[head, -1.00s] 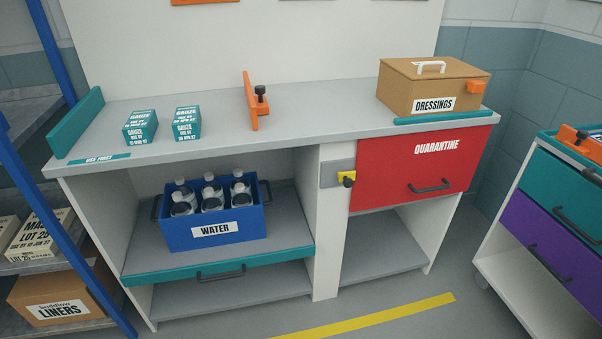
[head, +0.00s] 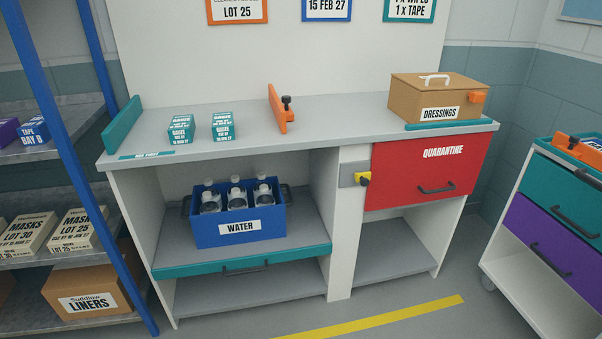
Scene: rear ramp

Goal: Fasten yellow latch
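The drawer front looks closed, flush with the bench. The latch is too small to tell whether it overlaps the red front. Neither of my grippers shows in the head view.
A blue WATER crate (head: 238,236) with bottles stands on the teal-edged shelf (head: 245,262). A DRESSINGS box (head: 437,97) and two gauze boxes are on the bench top (head: 340,122). A drawer cart (head: 548,220) stands right, a blue-framed rack (head: 85,165) left. Floor in front is clear.

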